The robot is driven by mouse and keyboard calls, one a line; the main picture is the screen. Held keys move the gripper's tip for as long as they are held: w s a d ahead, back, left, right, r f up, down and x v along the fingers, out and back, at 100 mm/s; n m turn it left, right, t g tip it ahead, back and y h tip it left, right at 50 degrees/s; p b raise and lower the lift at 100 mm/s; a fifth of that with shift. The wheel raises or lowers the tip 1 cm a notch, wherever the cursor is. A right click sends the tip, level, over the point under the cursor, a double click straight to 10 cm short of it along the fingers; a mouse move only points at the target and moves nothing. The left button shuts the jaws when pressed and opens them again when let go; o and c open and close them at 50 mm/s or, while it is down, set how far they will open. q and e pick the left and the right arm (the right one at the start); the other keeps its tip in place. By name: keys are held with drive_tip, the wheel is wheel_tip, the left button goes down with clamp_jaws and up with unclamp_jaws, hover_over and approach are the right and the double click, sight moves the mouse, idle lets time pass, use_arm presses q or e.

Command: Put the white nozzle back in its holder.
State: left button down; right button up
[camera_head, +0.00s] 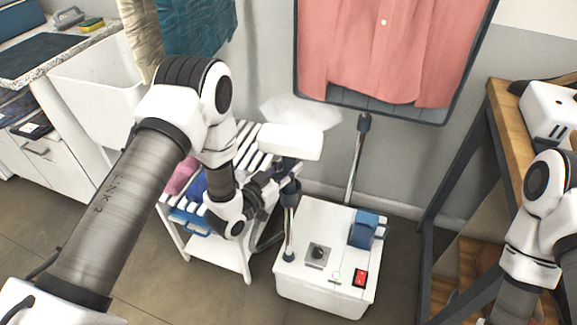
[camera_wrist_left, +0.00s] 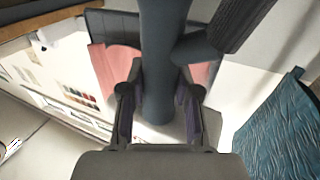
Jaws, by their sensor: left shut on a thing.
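The white nozzle (camera_head: 290,142) is held up above the left side of the white steamer base (camera_head: 318,225), with a pale steam-like puff over it. My left gripper (camera_head: 283,187) is shut on its dark handle. In the left wrist view the handle (camera_wrist_left: 160,65) passes between the two fingers of my left gripper (camera_wrist_left: 158,112). A grey pole with a dark top (camera_head: 363,122) stands behind the base. My right gripper is out of view; only its arm shows at the right.
A white slatted rack (camera_head: 233,258) with folded cloths stands left of the base. A pink shirt (camera_head: 385,50) hangs on a dark-framed board behind. A wooden-topped table (camera_head: 505,110) is at the right.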

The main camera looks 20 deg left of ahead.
use_arm(q)
drive_tip(key=shift+f, duration=0.35)
drive_tip(key=c, duration=1.1)
unclamp_jaws()
drive_tip(key=shift+s, duration=0.1)
drive_tip(key=p+v, duration=0.2)
drive_tip(key=v, duration=0.9)
